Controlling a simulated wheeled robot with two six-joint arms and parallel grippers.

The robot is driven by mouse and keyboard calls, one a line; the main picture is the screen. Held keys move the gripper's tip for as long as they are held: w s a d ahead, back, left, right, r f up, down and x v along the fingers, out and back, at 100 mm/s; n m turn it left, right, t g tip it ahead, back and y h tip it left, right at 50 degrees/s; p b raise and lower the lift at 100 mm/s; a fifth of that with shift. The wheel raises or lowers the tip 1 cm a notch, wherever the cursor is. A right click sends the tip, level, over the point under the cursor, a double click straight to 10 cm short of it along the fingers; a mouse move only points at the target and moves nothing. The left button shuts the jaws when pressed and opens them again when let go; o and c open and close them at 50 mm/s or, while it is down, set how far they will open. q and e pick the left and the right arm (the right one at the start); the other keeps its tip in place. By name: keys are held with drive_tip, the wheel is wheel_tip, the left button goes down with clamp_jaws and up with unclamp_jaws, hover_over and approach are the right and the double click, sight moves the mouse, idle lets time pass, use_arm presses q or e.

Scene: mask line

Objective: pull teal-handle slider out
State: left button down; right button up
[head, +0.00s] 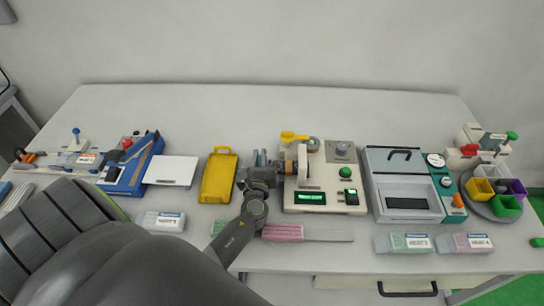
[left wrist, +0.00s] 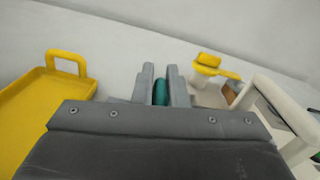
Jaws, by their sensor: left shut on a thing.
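My left gripper (head: 262,158) is at the left side of a cream machine (head: 318,198) with a green display. In the left wrist view the two grey fingers (left wrist: 162,88) are shut on the teal handle (left wrist: 160,92), which shows as a rounded teal piece between them. The rest of the slider is hidden by the gripper and the machine, so I cannot tell how far out it is. My right gripper is not in view.
A yellow tray (head: 219,178) lies just left of the gripper. A yellow lever (head: 293,136) stands behind the machine's left side. A pink pack (head: 283,232) lies in front, and a grey lidded box (head: 406,200) stands to the right. The table behind is clear.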

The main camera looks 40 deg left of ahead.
use_arm(q)
drive_tip(key=s+a, duration=0.2)
drive_tip(key=a, duration=0.1)
drive_tip(key=shift+a, duration=0.2)
drive_tip(key=shift+d, duration=0.1)
drive_tip(key=c, duration=1.5)
unclamp_jaws()
drive_tip(key=shift+a, duration=0.2)
drive_tip(key=shift+d+f, duration=0.1)
